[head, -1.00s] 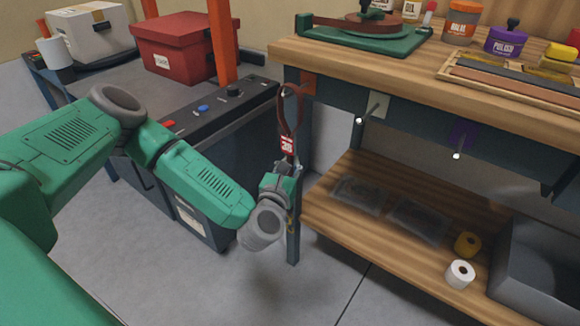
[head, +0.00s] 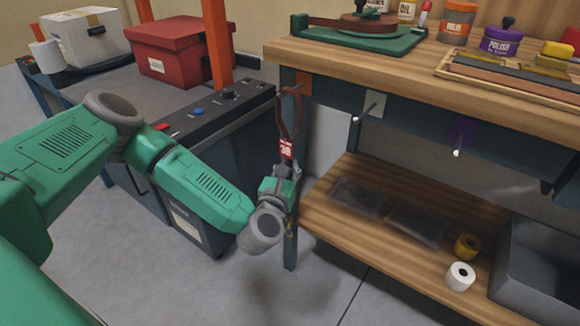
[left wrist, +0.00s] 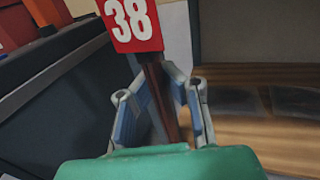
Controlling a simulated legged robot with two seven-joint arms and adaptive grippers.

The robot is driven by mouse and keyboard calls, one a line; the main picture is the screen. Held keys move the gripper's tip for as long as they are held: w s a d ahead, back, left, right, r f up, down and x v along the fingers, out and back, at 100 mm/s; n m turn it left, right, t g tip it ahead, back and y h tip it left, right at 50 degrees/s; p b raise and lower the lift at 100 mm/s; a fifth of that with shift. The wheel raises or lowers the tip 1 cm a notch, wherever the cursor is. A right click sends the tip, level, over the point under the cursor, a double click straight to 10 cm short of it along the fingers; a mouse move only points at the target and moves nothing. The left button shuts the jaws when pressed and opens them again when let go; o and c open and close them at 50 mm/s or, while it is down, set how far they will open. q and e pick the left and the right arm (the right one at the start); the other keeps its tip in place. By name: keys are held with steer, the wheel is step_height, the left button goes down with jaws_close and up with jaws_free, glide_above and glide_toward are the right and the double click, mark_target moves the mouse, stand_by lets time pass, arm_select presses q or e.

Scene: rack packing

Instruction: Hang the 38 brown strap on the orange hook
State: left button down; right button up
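The brown strap (head: 297,118) is a long loop with a red tag marked 38 (head: 286,149), which also shows in the left wrist view (left wrist: 132,22). My left gripper (head: 286,174) is below the tag, and its fingers (left wrist: 163,80) are closed around the lower strap. The strap stands upright above the gripper. The orange hook's plate (head: 305,83) is under the bench's left front corner. The loop's top is at the hook's peg and seems to be around it, but I cannot tell whether it bears on it. My right gripper is out of view.
Other hooks with a pale plate (head: 374,104) and a purple plate (head: 462,131) are to the right under the bench top (head: 400,75). The bench leg (head: 291,240) is close behind my gripper. A dark cart (head: 130,90) with a red box (head: 180,50) stands left.

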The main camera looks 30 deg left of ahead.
arm_select(q)
steer(key=c, duration=1.6)
jaws_free()
steer(key=shift+d, duration=0.2)
steer(key=shift+c, duration=0.2)
steer(key=shift+s, duration=0.2)
steer(key=v, duration=1.1)
steer(key=shift+s, duration=0.3)
